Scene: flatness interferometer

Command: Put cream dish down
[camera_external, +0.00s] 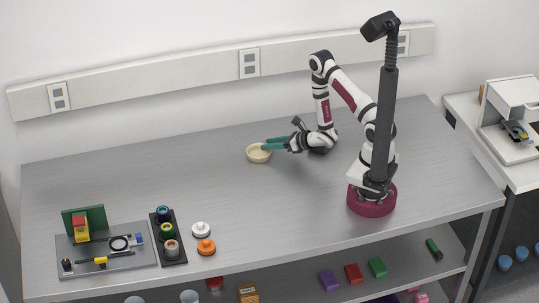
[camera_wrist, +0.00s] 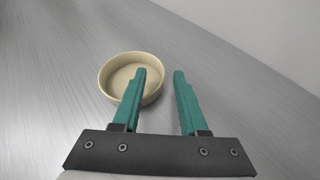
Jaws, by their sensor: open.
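The cream dish (camera_external: 258,153) is a shallow round bowl near the back middle of the grey table (camera_external: 300,215). It appears upright and resting on the tabletop. It also shows in the wrist view (camera_wrist: 112,76), left of centre, empty inside. My gripper (camera_external: 268,144) has teal fingers and reaches in from the right, low over the table. In the wrist view my gripper (camera_wrist: 160,75) is open with a gap between its fingers. The left finger overlaps the dish's right side, and the right finger is outside the rim. Whether a finger touches the dish cannot be told.
At the front left are a grey plate (camera_external: 125,263) with small parts, a black rack (camera_external: 181,248) of cylinders, a white knob (camera_external: 201,229) and an orange knob (camera_external: 206,246). A wall rail (camera_external: 180,77) runs behind. The table's middle is clear.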

